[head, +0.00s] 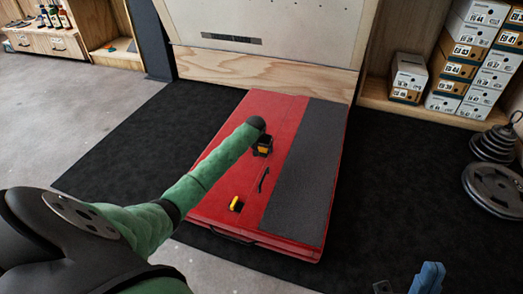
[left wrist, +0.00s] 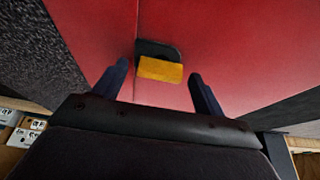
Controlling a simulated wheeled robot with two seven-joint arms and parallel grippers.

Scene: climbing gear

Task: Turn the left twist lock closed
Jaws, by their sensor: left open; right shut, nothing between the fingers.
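A red folded crash pad (head: 290,120) with a grey strip lies on the floor. One twist lock (head: 236,204) with a yellow knob is on its near part, clear of my arms. A second yellow-knobbed lock (head: 264,150) is farther up the pad, at the end of my left arm. In the left wrist view this yellow knob (left wrist: 160,69) sits on a black base beside a seam. My left gripper (left wrist: 158,76) is open, one finger on each side of the knob, with gaps visible. My right gripper (head: 427,279), blue, is shut and empty at bottom right.
A black strap handle (head: 263,180) lies on the pad between the locks. A wooden board (head: 265,70) stands behind the pad. Dark matting around the pad is clear.

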